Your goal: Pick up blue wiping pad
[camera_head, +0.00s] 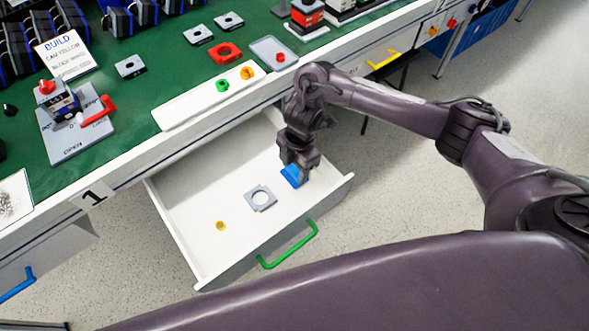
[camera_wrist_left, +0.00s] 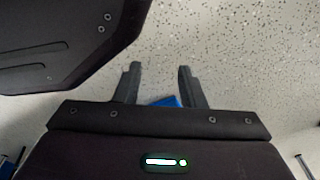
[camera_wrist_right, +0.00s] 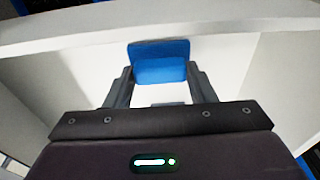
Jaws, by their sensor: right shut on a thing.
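In the right wrist view the pad (camera_wrist_right: 159,62) sits between the fingers of my right gripper (camera_wrist_right: 160,88). My right gripper (camera_head: 297,166) reaches down into the drawer from above and is shut on the pad. I cannot tell whether the pad touches the drawer floor. My left gripper (camera_wrist_left: 160,80) is open and empty above the speckled floor in the left wrist view; it does not show in the head view.
The open drawer (camera_head: 185,215) has a green handle (camera_head: 288,246) and holds a grey square part with a round hole (camera_head: 260,198) and a small yellow piece (camera_head: 220,226). The green-topped workbench (camera_head: 170,85) above carries switch parts and a white tray (camera_head: 180,112).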

